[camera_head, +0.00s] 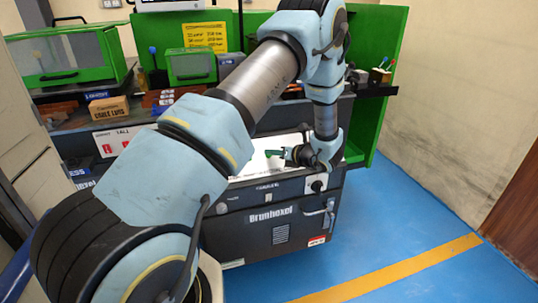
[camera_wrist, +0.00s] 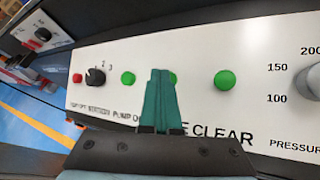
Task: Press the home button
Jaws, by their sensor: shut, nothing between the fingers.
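A white control panel (camera_wrist: 262,43) fills much of the wrist view, with a row of green buttons. A middle green button (camera_wrist: 174,78) is partly hidden behind my gripper (camera_wrist: 160,72). Its label is mostly covered; an "E" shows just before "CLEAR", so I cannot read "HOME" in full. My gripper is shut and empty, its green fingers pointing at the panel, overlapping this button's left side. I cannot tell whether the fingertips touch the panel. In the head view my gripper (camera_head: 274,153) is small, over the panel on the machine (camera_head: 262,222).
Close by are a green button (camera_wrist: 128,78) on the left, a green button (camera_wrist: 225,81) above "CLEAR", a black selector knob (camera_wrist: 95,77), a red button (camera_wrist: 77,78) and a pressure dial (camera_wrist: 309,82). A green cabinet (camera_head: 390,62) stands behind. Blue floor (camera_head: 400,240) is free at right.

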